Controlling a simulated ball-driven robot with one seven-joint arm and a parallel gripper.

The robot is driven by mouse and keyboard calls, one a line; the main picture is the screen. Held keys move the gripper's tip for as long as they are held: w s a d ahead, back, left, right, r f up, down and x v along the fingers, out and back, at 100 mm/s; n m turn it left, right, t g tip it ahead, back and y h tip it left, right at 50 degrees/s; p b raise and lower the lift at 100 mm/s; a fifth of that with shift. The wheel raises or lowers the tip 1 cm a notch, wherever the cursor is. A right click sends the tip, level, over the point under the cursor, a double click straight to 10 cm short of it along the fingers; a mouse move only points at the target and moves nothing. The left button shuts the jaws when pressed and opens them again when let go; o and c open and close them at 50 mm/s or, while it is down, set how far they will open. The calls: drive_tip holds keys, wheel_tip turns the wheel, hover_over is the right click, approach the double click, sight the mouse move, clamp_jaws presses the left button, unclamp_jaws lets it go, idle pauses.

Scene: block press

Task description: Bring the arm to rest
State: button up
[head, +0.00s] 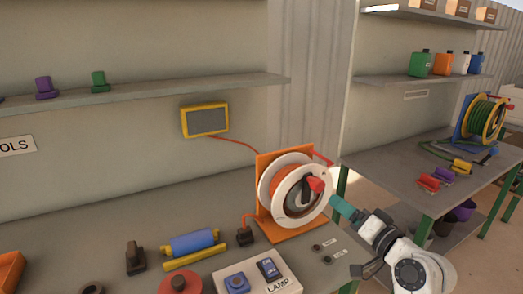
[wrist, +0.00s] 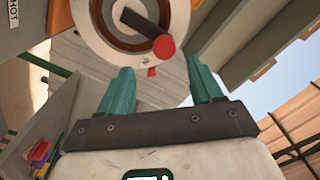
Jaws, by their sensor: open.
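My arm reaches in from the lower right of the head view. My gripper (head: 338,203) has teal fingers and stands just right of the red knob (head: 316,185) on the crank of a white cable reel (head: 273,180). In the wrist view my gripper (wrist: 160,88) is open, its two teal fingers wide apart with nothing between them. The red knob (wrist: 163,47) and the dark crank arm (wrist: 140,22) lie beyond the fingertips, apart from them. The reel sits on an orange stand (head: 262,160).
The near workbench (head: 100,225) holds a lamp switch box (head: 258,278), a blue cylinder (head: 194,243) and small dark parts. A second bench (head: 400,170) at right carries a green hose reel (head: 482,118). Shelves (head: 180,92) line the walls. Open floor shows at far right.

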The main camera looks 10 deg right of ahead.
drive_tip(key=s+a+f+n+g+h, duration=0.25)
drive_tip(key=s+f+g, duration=0.55)
drive_tip(key=s+f, duration=0.9)
drive_tip(key=s+d+f+n+g+h, duration=0.1)
drive_tip(key=s+f+g, duration=0.3)
drive_tip(key=s, duration=0.8)
drive_tip(key=s+d+f+n+g+h, duration=0.1)
drive_tip(key=s+f+n+g+h, duration=0.1)
drive_tip(key=s+f+g, duration=0.2)
drive_tip(key=s+f, duration=0.3)
drive_tip(key=s, duration=0.4)
drive_tip(key=shift+s, duration=0.4)
drive_tip(key=shift+c, duration=0.3)
